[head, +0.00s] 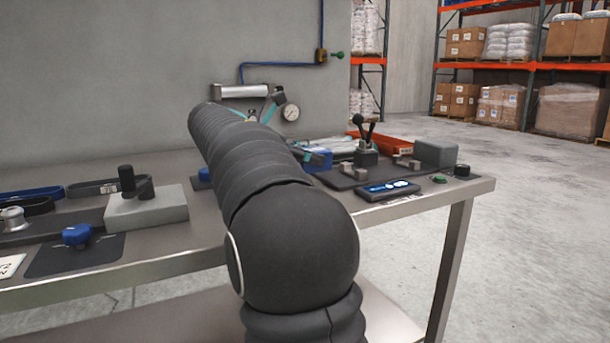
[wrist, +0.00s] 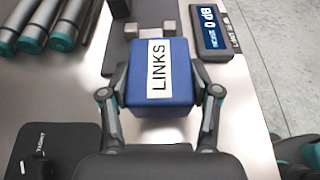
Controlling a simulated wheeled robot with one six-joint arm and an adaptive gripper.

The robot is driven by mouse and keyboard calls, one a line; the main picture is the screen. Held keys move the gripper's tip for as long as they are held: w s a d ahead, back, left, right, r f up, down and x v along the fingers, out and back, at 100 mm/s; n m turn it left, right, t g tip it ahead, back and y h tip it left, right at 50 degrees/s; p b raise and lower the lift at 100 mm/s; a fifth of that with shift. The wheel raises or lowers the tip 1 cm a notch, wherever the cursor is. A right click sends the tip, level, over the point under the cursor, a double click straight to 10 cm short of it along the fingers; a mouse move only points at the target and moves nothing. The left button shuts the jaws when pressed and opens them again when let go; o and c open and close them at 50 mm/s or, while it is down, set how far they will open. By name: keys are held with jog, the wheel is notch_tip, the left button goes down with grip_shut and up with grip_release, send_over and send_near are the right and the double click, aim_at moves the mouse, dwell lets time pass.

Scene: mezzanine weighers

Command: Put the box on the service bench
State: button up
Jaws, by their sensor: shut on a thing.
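The box is blue with a white label reading LINKS (wrist: 158,108). It sits in the middle of the wrist view. My gripper (wrist: 160,94) is shut on it, with one finger against each side. In the head view my arm hides most of the gripper, and a blue piece that looks like the box (head: 318,159) shows just right of the arm. The service bench (head: 455,190) is a metal table, and its bare top lies around the box in the wrist view. I cannot tell whether the box touches the top or hangs just above it.
Beyond the box lies a dark plate with two metal blocks (wrist: 131,30). A digital readout (wrist: 211,30) lies near the bench edge. Several teal-capped rods (wrist: 32,30) lie to the left. A grey block (head: 435,154) and a black lever device (head: 365,150) stand at the right end.

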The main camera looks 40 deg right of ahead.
jog(key=shift+w+f, duration=0.3)
jog(key=shift+w, duration=0.1)
jog(key=shift+f+b, duration=0.5)
jog(key=shift+f, duration=1.4)
jog(key=shift+f, duration=0.2)
jog(key=o, duration=1.3)
jog(key=shift+c, duration=0.2)
jog(key=shift+r, duration=0.2)
jog(key=p+v, duration=0.1)
jog(key=v, duration=1.1)
jog(key=shift+p, duration=0.4)
